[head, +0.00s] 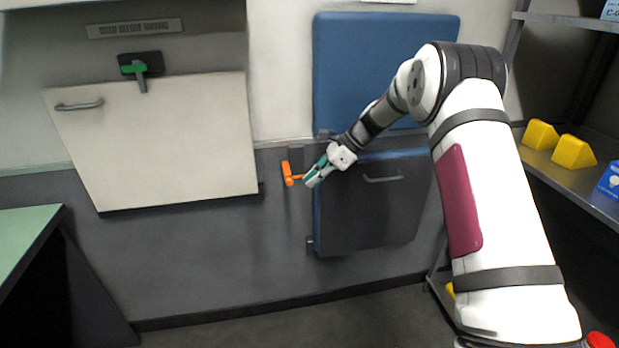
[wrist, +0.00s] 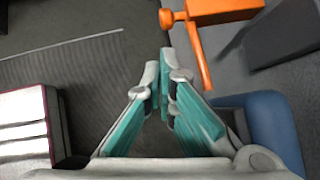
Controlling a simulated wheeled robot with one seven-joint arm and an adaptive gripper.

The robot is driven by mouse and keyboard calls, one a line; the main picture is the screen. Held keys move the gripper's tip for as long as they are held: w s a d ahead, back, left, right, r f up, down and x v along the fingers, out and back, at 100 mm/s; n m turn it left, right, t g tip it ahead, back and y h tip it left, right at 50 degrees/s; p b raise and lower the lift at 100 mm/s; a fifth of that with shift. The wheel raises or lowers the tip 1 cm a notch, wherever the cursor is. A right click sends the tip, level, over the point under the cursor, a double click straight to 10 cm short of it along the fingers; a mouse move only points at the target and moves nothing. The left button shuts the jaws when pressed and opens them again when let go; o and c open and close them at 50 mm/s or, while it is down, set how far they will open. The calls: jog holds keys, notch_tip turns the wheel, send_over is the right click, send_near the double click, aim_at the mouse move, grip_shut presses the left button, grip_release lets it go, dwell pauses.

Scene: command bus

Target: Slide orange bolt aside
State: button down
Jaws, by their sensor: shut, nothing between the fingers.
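The orange bolt (head: 290,173) is on the dark lower wall, at the left edge of the folded blue seat. In the wrist view the orange bolt (wrist: 205,30) is at the top, with a round knob at its left end and a bar running down. My gripper (head: 309,182) is shut and empty, just right of and slightly below the bolt in the head view. In the wrist view my gripper's teal fingertips (wrist: 158,62) meet below the bolt's knob. A gap shows between them and the bolt there, but I cannot tell its depth.
A folded seat with a blue back (head: 375,65) and dark underside (head: 370,215) is behind my arm. A green-topped table (head: 25,235) and a shelf with yellow blocks (head: 573,152) flank the space.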

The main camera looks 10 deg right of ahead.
jog(key=v, duration=1.1)
jog(key=shift+d+f+p, duration=0.2)
jog(key=shift+d+p, duration=0.05)
jog(key=shift+p, duration=0.05)
jog(key=s+a+r+n+h+p, duration=0.25)
jog(key=s+r+n, duration=0.25)
jog(key=s+r, duration=0.55)
jog(key=s+a+r+n+h+p, duration=0.25)
jog(key=s+r+n, duration=0.25)
jog(key=s+r, duration=0.55)
jog(key=s+d+n+t+h+p, duration=0.1)
jog(key=s+n+p, duration=0.5)
jog(key=s, duration=2.3)
jog(key=r+n+t+h, duration=0.1)
jog(key=n+h, duration=0.1)
jog(key=n, duration=0.2)
